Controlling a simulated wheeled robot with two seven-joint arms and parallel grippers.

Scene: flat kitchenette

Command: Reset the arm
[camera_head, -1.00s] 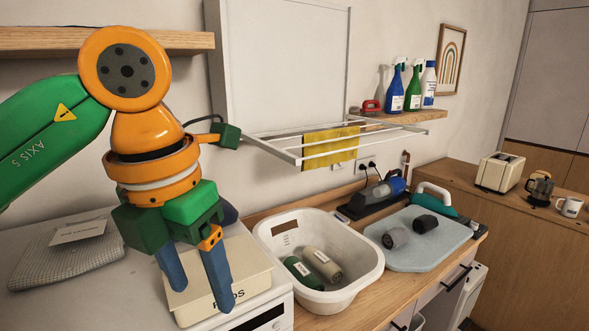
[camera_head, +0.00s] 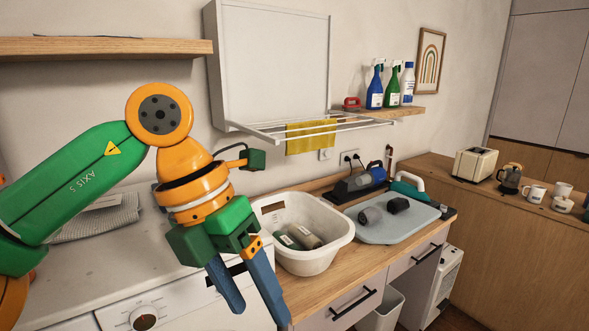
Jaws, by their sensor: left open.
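My left arm comes in from the left, green and orange. My left gripper (camera_head: 256,300) points down with its two blue fingers apart, open and empty. It is in front of the white appliance (camera_head: 185,295) and its fingers overlap the appliance's front in the picture. The gripper hides part of the appliance top and its right edge. My right gripper is not in view.
A white basin (camera_head: 320,258) with bottles stands on the wooden counter to the right. A light blue board (camera_head: 385,228) carries dark items beside it. A drying rack (camera_head: 350,127) with a yellow cloth (camera_head: 310,138) juts from the wall above. A wooden shelf (camera_head: 100,47) is at upper left.

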